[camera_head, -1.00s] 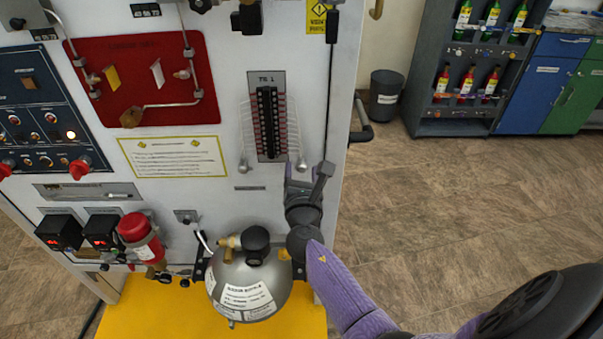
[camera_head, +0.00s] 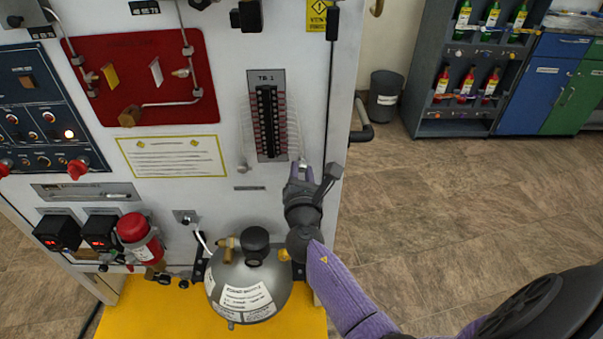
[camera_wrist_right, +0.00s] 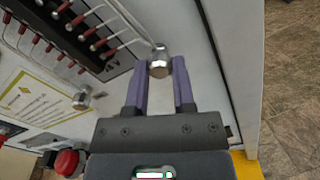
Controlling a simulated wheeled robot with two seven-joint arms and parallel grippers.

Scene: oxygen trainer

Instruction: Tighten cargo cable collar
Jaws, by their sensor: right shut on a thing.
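Two metal cable collars hang at the lower ends of the white wires beside the TB 1 terminal block (camera_head: 267,122) on the white panel. My right gripper (camera_head: 302,170) reaches up to the right-hand collar (camera_wrist_right: 159,66). In the right wrist view its two purple fingers (camera_wrist_right: 160,68) stand on either side of that collar at their tips, shut on it. The left-hand collar (camera_head: 243,168) hangs free and also shows in the wrist view (camera_wrist_right: 81,101). No readable label tells which collar is the cargo one. My left gripper is not in view.
A dark handle (camera_head: 361,125) juts from the panel's right side. Floor to the right is clear.

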